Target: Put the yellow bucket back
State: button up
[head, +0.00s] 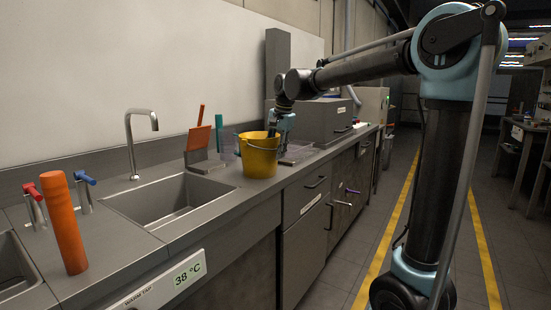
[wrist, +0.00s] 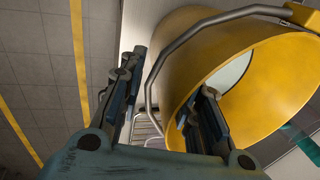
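The yellow bucket (head: 258,158) stands upright on the counter, right of the sink, with its thin metal handle visible. My gripper (head: 276,128) reaches down at the bucket's far right rim. In the wrist view the bucket (wrist: 270,75) fills the right side, and its metal handle (wrist: 188,37) arcs across it. My gripper (wrist: 172,72) is open there, its fingers apart. One finger lies over the bucket's mouth and the other is outside the wall, with the rim between them. A gap shows between the outer finger and the wall.
The sink (head: 168,202) with its tap (head: 133,140) lies left of the bucket. An orange cylinder (head: 64,222) stands at the front left. The floor aisle at right is clear.

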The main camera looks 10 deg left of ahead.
jog(key=v, duration=0.9)
jog(key=s+d+f+n, duration=0.1)
jog(key=s+d+f, duration=0.35)
jog(key=d, duration=0.35)
jog(key=s+d+f+n+h, duration=0.1)
jog(key=s+d+f, duration=0.2)
jog(key=d+f, duration=0.35)
jog(key=s+d+f, duration=0.3)
jog(key=s+d, duration=0.1)
jog(key=d, duration=0.6)
jog(key=s+d+f+n, duration=0.1)
jog(key=s+d+f, duration=0.5)
jog(key=f, duration=0.4)
jog(key=s+d+f+n+h, duration=0.1)
jog(key=s+d+f, duration=0.5)
jog(key=s+f, duration=0.3)
jog(key=shift+s+f+n, duration=0.2)
jog(key=shift+f+n, duration=0.2)
jog(key=shift+f, duration=0.05)
